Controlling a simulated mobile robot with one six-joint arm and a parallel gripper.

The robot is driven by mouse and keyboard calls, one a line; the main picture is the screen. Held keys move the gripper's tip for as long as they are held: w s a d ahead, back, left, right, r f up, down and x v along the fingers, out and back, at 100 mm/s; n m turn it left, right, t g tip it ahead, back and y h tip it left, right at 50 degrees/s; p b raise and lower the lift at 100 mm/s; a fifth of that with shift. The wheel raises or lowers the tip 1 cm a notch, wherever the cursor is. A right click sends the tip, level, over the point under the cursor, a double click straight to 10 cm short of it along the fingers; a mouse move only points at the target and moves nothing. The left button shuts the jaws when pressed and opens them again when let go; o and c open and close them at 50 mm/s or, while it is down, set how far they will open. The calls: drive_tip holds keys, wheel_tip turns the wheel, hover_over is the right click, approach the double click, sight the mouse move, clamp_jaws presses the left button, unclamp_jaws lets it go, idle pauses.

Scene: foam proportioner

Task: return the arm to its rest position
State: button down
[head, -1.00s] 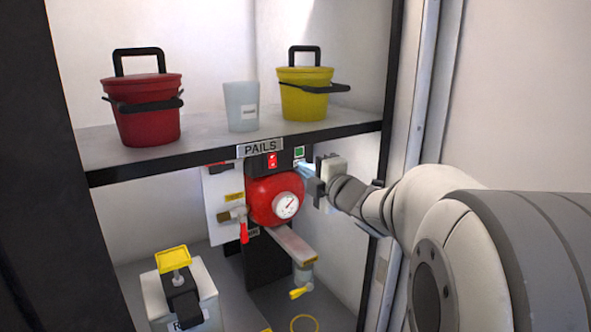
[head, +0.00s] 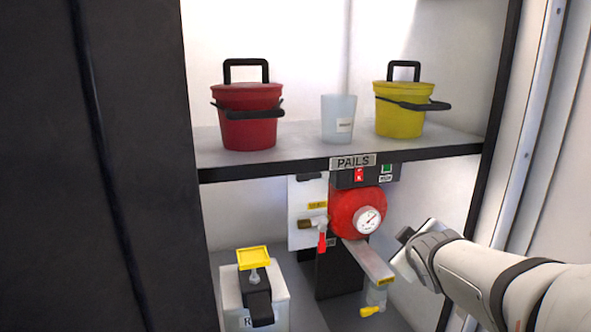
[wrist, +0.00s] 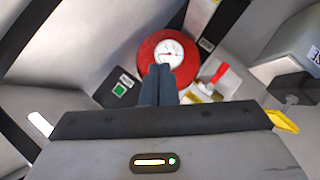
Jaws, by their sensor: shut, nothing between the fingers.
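My gripper shows in the wrist view (wrist: 160,72), its two dark fingers together with nothing between them. Beyond the fingertips is the red round proportioner body with a white gauge (wrist: 168,52). In the head view my arm (head: 500,285) reaches in from the lower right. Its wrist end is to the right of the red proportioner (head: 350,208) and apart from it. The fingers are hidden in the head view.
The shelf marked PAILS (head: 300,158) holds a red pail (head: 248,118), a translucent cup (head: 338,120) and a yellow pail (head: 400,112). A red-handled valve (head: 321,240) and a container with a yellow top (head: 252,258) are below. The cabinet's right post (head: 487,170) stands near my arm.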

drive_tip(key=s+a+f+m+g+y, duration=0.1)
drive_tip(key=s+a+f+m+g, duration=0.2)
drive_tip(key=s, duration=0.6)
drive_tip(key=s+a+f+m+g+y, duration=0.1)
drive_tip(key=s+a+f+m+g, duration=0.3)
drive_tip(key=s, duration=0.6)
wheel_tip(320, 180, down, 3)
drive_tip(key=shift+a+f+m+g+y+p, duration=0.15)
drive_tip(key=shift+a+m+g+y+p, duration=0.15)
drive_tip(key=shift+a+g, duration=0.85)
